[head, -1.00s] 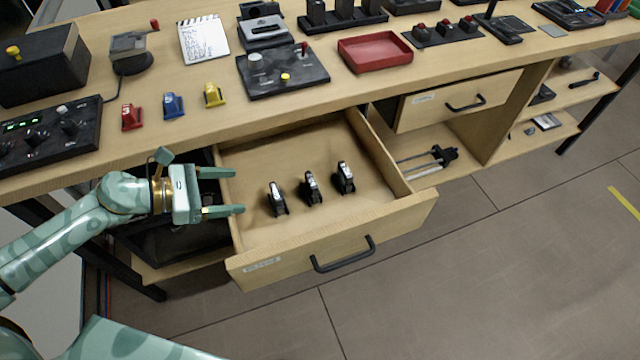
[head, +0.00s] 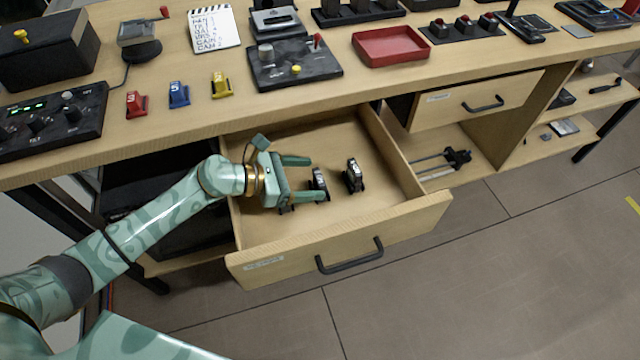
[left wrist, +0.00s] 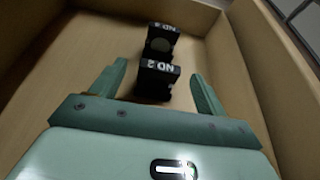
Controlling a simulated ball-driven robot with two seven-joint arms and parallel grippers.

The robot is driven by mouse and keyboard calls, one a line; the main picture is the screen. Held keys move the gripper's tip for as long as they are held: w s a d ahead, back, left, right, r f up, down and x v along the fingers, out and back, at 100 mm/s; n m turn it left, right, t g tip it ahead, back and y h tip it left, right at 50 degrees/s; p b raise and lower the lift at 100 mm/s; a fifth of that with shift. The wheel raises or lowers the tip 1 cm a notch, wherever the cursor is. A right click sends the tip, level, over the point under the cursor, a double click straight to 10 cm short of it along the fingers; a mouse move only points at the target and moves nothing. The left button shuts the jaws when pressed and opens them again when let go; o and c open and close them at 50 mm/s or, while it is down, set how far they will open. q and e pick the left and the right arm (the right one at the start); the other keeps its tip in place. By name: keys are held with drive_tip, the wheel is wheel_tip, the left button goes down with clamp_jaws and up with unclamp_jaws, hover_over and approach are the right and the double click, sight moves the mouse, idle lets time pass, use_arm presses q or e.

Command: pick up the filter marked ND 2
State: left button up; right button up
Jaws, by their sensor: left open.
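The ND 2 filter, a small black block with a white-lettered label (left wrist: 155,80), stands in the open drawer. In the left wrist view it sits between the fingertips, with gaps either side. It appears to be the middle filter (head: 319,183) in the head view. My left gripper (head: 317,178) is open over the drawer; it also shows in the left wrist view (left wrist: 159,72). Another filter (head: 353,175) stands beyond it; its label (left wrist: 163,29) is hard to read. A third filter (head: 286,207) is mostly hidden under the gripper. My right gripper is out of view.
The wooden drawer (head: 340,238) has a raised front and side walls around the gripper. The desk edge overhangs its back. On the desk stand red, blue and yellow clips (head: 179,95), a control panel (head: 295,65) and a red tray (head: 390,47).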

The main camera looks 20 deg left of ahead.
use_arm(q)
drive_tip(key=shift+d, duration=0.1)
drive_tip(key=shift+c, duration=0.3)
drive_tip(key=c, duration=1)
